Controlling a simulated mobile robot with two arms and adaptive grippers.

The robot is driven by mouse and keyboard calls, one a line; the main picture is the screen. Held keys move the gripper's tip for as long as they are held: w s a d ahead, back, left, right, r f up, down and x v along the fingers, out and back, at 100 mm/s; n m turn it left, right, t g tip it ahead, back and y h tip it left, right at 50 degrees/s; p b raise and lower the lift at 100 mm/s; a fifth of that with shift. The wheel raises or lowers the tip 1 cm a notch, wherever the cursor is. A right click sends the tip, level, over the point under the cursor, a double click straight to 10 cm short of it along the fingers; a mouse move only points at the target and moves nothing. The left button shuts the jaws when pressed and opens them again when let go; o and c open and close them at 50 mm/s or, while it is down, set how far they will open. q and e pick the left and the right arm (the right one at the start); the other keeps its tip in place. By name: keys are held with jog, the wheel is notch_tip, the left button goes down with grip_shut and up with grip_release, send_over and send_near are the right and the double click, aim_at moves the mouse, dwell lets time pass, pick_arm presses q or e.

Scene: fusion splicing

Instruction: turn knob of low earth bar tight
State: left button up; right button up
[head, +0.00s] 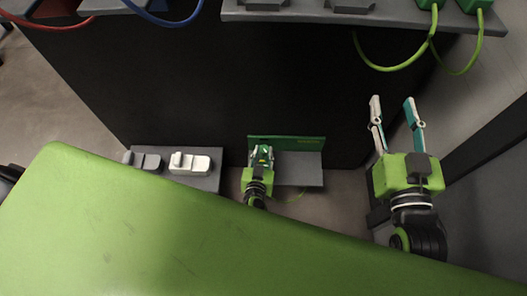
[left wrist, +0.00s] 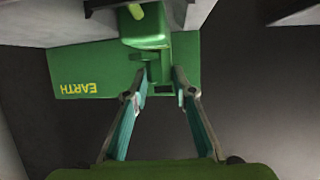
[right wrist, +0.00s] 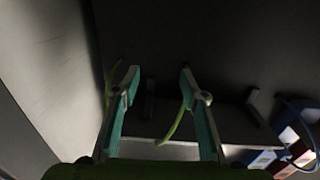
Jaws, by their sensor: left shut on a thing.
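The low earth bar (head: 310,143) is a green plate on a grey shelf below the dark panel in the head view. The left wrist view shows its green plate (left wrist: 80,75), marked EARTH, with a green clamp block (left wrist: 145,28) on it. A green knob (left wrist: 162,72) sticks out below the block. My left gripper (head: 262,150) is at the bar, its fingertips (left wrist: 161,84) shut on the knob; the tips partly hide it. My right gripper (head: 391,99) is open and empty, apart from the bar, to its right.
Another low shelf (head: 203,182) with grey and white blocks lies to the left. A higher shelf (head: 380,18) with green blocks and hanging green cables (head: 385,67) runs along the top. My green body covers the lower head view. Floor shows around the low shelves.

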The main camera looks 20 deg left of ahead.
pick_arm(q)
jog(key=shift+s+a+m+h, duration=0.1)
jog(key=shift+m+h, duration=0.3)
jog(key=shift+h, duration=0.1)
jog(key=shift+a+m+h+p, duration=0.15)
jog(key=shift+m+h+p, duration=0.15)
jog(key=shift+m+h, duration=0.35)
pick_arm(e)
notch_tip(320, 180, down, 4)
jog(key=g, duration=0.2)
pick_arm(q)
jog(key=shift+f+h, duration=0.1)
jog(key=shift+h, duration=0.15)
jog(key=m+h+b, duration=0.1)
jog(key=h, duration=0.1)
jog(key=m+h+b, duration=0.1)
jog(key=m, duration=0.1)
jog(key=shift+a+m+h, duration=0.25)
jog(key=shift+a+h, duration=0.05)
jog(key=shift+h, duration=0.1)
jog(key=shift+g, duration=0.3)
pick_arm(e)
notch_tip(320, 180, up, 12)
jog(key=s+t+y, duration=0.1)
jog(key=t+y, duration=0.1)
jog(key=t, duration=0.4)
jog(key=shift+s+a+r, duration=0.2)
jog(key=shift+s+a, duration=0.05)
jog(key=shift+a, duration=0.1)
